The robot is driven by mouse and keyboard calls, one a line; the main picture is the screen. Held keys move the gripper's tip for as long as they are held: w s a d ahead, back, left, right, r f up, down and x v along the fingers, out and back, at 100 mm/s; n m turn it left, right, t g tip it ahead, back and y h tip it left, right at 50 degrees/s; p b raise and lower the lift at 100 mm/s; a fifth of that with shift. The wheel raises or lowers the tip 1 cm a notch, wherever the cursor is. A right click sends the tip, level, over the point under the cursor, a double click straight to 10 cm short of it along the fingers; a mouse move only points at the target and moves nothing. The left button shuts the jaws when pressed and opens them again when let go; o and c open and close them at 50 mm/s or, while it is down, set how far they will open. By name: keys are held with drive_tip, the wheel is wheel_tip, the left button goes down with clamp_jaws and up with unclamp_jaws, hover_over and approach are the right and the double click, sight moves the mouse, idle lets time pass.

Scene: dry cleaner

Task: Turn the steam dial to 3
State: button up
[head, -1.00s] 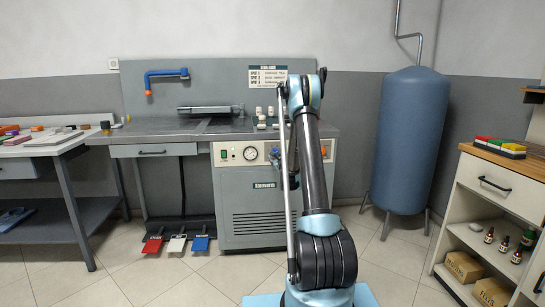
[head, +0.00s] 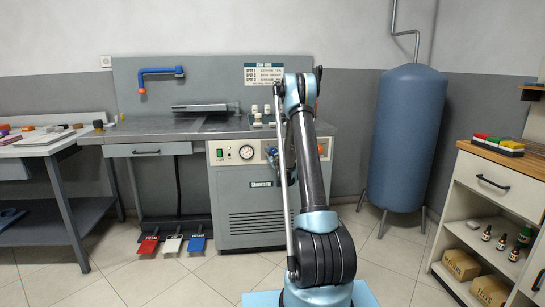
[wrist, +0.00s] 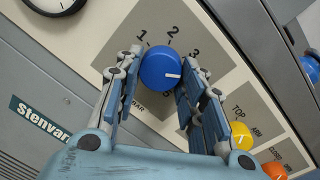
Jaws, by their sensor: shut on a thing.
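The steam dial (wrist: 156,60) is a round blue knob with a white pointer line, on a grey panel marked 1, 2 and 3. The wrist view is tilted. The pointer aims right in the picture, a little below the 3 mark; the exact setting is hard to tell. My gripper (wrist: 163,67) is shut on the dial, one finger at each side. The right finger hides part of the scale beyond 3. In the head view my arm covers most of the gripper and the dial.
A yellow knob (wrist: 241,135) and an orange knob (wrist: 275,170) sit beside the dial. A pressure gauge (head: 247,152) and green switch (head: 220,153) are on the console (head: 245,205). Red, white and blue pedals (head: 172,244) lie on the floor. A blue tank (head: 402,140) stands right.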

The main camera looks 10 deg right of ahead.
drive_tip(key=shift+a+n, duration=0.1)
drive_tip(key=shift+n, duration=0.2)
drive_tip(key=n, duration=0.4)
drive_tip(key=shift+a+r+n, duration=0.1)
drive_tip(key=shift+a+n, duration=0.05)
drive_tip(key=shift+n, duration=0.25)
drive_tip(key=shift+g, duration=0.3)
drive_tip(key=o, duration=1)
drive_tip(key=shift+o, duration=0.2)
drive_tip(key=shift+s, duration=0.1)
